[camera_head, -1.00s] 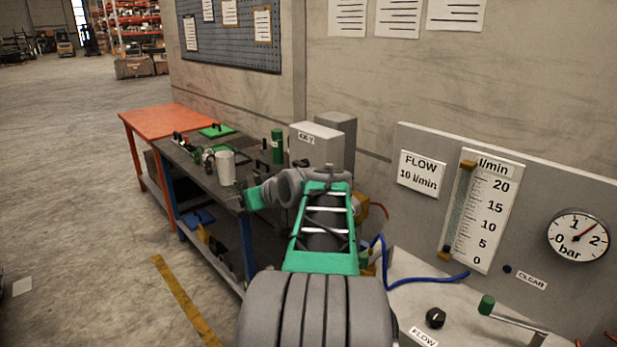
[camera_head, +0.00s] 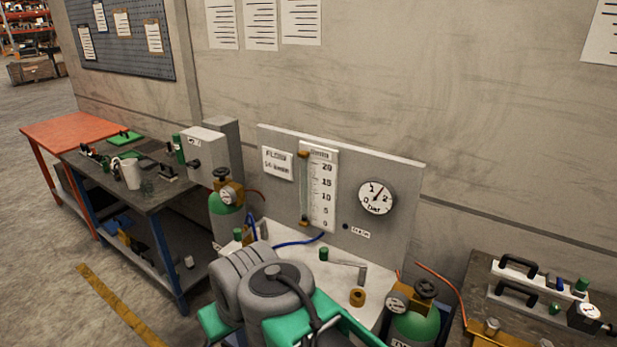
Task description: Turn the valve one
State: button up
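A green gas cylinder (camera_head: 226,203) with a brass valve, a small gauge and a dark top knob (camera_head: 222,173) stands left of the gauge panel. A second green cylinder (camera_head: 418,325) with a dark valve handwheel (camera_head: 426,287) and a gauge (camera_head: 397,306) stands at the lower right. Its label is cut off by the lower edge. I cannot tell which valve is valve one. My grey and green arm links fill the lower middle, in front of the white bench. My gripper is not in view.
The grey panel (camera_head: 404,195) carries a flow tube scale (camera_head: 321,190) and a round bar gauge (camera_head: 376,198). The white bench below holds a green-ended lever (camera_head: 345,262) and a brass fitting (camera_head: 357,297). Tool tables stand at left (camera_head: 150,202) and right (camera_head: 475,290).

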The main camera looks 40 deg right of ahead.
aim_at(222, 172)
jog(key=u, duration=1.1)
jog(key=i, duration=1.7)
jog(key=z, duration=0.8)
jog(key=i, duration=0.6)
